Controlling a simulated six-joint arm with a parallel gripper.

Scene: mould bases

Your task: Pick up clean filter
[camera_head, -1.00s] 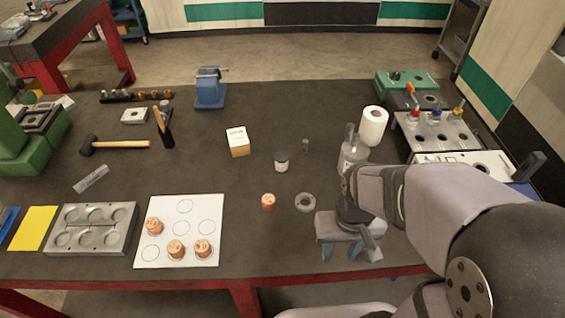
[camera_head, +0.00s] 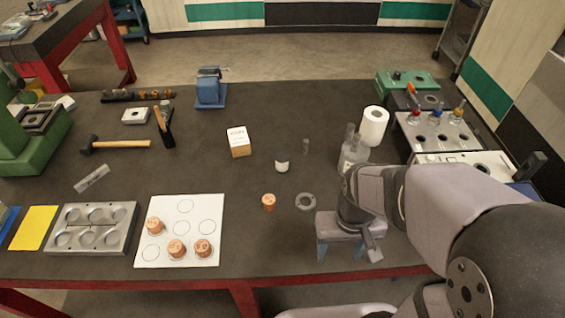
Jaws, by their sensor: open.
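My gripper (camera_head: 340,250) is at the front edge of the table, fingers pointing down, open and empty. No object is clearly recognisable as a clean filter. A grey ring (camera_head: 305,193) lies flat on the table just behind and left of my gripper. A copper-coloured cylinder (camera_head: 268,202) stands alone left of the ring. My gripper touches none of these. The area right behind my gripper is hidden by my arm.
A white sheet (camera_head: 208,209) with printed circles carries several copper cylinders, beside a metal mould tray (camera_head: 72,240). Glass bottles (camera_head: 347,158) and a white roll (camera_head: 372,126) stand close behind my arm. A white box (camera_head: 238,142) is mid-table.

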